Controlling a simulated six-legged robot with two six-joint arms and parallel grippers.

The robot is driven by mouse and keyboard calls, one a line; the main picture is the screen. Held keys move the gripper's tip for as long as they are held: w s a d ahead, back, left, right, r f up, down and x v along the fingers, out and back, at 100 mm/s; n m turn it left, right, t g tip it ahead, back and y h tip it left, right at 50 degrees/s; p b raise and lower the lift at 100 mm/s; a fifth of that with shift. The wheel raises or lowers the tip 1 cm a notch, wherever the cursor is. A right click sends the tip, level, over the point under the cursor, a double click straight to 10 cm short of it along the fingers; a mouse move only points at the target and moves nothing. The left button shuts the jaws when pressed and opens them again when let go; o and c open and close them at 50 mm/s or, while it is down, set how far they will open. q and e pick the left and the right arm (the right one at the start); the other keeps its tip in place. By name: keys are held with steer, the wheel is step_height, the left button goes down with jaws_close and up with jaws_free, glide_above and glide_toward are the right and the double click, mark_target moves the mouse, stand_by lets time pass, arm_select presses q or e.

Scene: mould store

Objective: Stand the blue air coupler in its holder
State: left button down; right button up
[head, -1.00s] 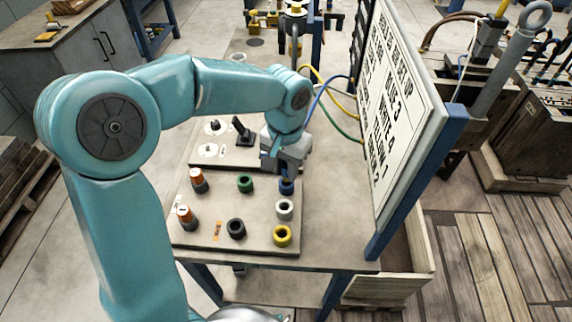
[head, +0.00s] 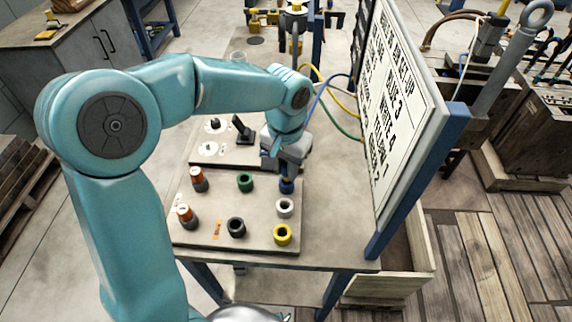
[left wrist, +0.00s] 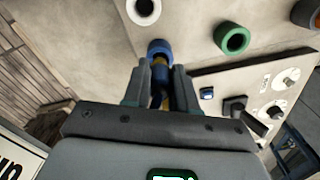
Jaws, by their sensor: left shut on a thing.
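My left gripper (head: 284,168) is over the far right part of the holder board (head: 262,238). In the left wrist view, its fingers (left wrist: 166,85) are shut on a blue and brass piece, the air coupler (left wrist: 162,71), mostly hidden between them. The blue holder (head: 287,187) is a short round cup directly below the gripper. It also shows in the left wrist view (left wrist: 160,47), just beyond the fingertips and overlapping the coupler's end. I cannot tell whether the coupler is inside the cup or just above it. My right gripper is out of view.
Green (head: 245,183), white (head: 285,208), black (head: 236,228) and yellow (head: 282,235) cups stand close by. Two orange-topped pieces (head: 187,216) stand at the left. A panel with a black lever (head: 243,129) lies behind. A lettered board (head: 405,110) rises at the right, with hoses beside it.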

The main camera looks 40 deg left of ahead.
mark_target(286, 163)
arm_select(q)
steer(key=shift+f, duration=0.25)
steer(key=shift+f+b, duration=0.3)
steer(key=shift+b, duration=0.1)
steer(key=shift+f+b, duration=0.4)
steer(key=shift+f, duration=0.15)
stand_by(0.4)
steer(key=shift+c, duration=2.2)
jaws_free()
steer(key=shift+r+p, duration=3.1)
steer(key=shift+r, duration=0.7)
